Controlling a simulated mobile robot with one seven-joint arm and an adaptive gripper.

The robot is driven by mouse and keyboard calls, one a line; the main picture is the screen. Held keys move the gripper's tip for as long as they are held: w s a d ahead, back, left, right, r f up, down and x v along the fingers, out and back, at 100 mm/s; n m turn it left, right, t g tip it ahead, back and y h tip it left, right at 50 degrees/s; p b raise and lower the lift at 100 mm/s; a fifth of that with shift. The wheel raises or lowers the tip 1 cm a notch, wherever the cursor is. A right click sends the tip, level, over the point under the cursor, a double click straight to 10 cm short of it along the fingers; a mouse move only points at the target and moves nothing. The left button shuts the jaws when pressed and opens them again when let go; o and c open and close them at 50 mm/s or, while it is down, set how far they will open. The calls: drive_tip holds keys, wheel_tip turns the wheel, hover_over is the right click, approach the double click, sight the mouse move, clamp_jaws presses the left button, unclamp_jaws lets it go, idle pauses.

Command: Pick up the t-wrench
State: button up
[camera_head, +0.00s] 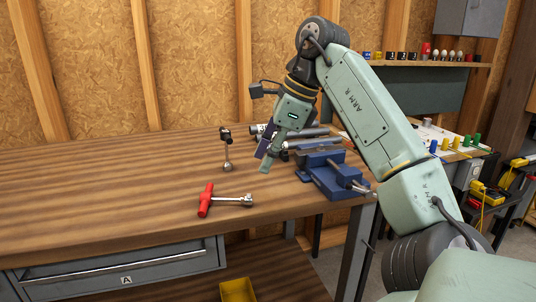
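A T-wrench with a red cross handle (206,200) and a silver shaft (235,201) lies on the wooden workbench near its front edge, shaft pointing right. My gripper (264,163) hangs above the bench, up and to the right of the T-wrench and apart from it. Its fingers point down and slightly left. They are small and seen from the side, so I cannot tell whether they are open or shut. I see nothing held between them.
A dark-headed tool with a silver shaft (228,154) is behind the T-wrench. A blue vise (333,178) sits at the bench's right edge. Grey cylindrical tools (310,133) lie behind my gripper. The bench's left side (90,190) is clear.

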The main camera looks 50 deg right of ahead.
sight(249, 196)
drive_tip(key=x, duration=1)
drive_tip(key=shift+w+a+f, duration=0.1)
drive_tip(key=shift+w+f, duration=0.05)
drive_tip(key=shift+f, duration=0.2)
drive_tip(key=shift+c, duration=0.2)
clamp_jaws()
